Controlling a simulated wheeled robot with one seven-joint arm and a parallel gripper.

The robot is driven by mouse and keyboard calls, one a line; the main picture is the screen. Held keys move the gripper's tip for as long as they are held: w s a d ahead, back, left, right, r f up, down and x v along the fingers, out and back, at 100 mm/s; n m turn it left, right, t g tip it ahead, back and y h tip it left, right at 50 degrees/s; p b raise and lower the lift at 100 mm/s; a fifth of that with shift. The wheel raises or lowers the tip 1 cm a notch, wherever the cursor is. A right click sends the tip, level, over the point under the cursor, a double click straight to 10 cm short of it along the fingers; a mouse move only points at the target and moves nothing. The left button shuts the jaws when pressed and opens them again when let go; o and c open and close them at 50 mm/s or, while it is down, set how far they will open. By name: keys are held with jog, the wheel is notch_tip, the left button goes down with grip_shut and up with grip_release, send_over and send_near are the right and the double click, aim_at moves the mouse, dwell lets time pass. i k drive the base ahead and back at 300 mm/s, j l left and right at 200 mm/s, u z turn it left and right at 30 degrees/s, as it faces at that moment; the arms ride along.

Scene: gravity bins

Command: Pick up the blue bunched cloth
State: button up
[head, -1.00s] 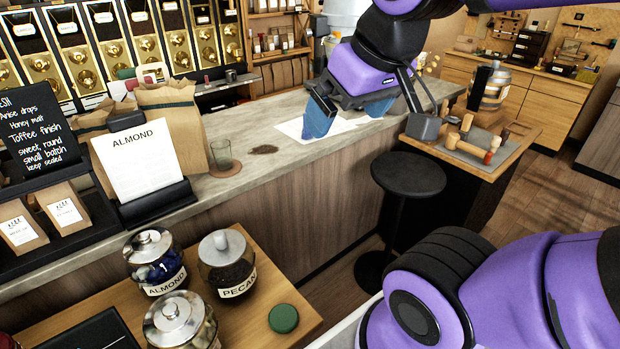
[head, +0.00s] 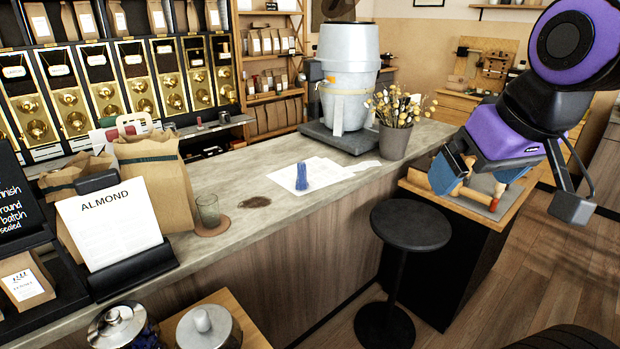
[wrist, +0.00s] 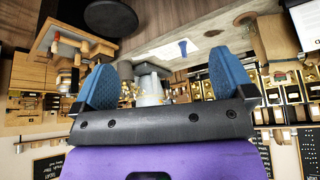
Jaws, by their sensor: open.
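The blue bunched cloth (head: 302,177) stands on white paper (head: 325,172) on the grey counter, near its front edge. It also shows small and upside down in the wrist view (wrist: 183,47), between and beyond the fingers. My gripper (head: 478,180) has blue fingers, spread open and empty. It is well to the right of the cloth and apart from it, in front of or above the side stand with wooden-handled tools. Both fingers show in the wrist view (wrist: 165,78) with nothing between them.
A grey-white machine (head: 346,80) and a pot of dried flowers (head: 396,140) stand behind the paper. A glass (head: 208,211), paper bags and an almond sign (head: 112,225) are at left. A black stool (head: 410,226) stands before the counter. The counter around the cloth is mostly clear.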

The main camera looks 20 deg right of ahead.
aim_at(301, 184)
jog(key=l+z, duration=0.15)
jog(key=z, duration=0.2)
jog(key=i+l+z, duration=0.1)
jog(key=z, duration=0.25)
jog(key=i+l+z, duration=0.1)
jog(key=z, duration=0.2)
jog(key=i+l, duration=0.1)
jog(key=i, duration=0.25)
jog(key=i+j+u, duration=0.15)
jog(key=i+u, duration=0.15)
jog(key=u, duration=0.2)
jog(key=i+u, duration=0.3)
jog(key=u, duration=0.2)
jog(key=i+u, duration=0.3)
jog(key=u, duration=0.2)
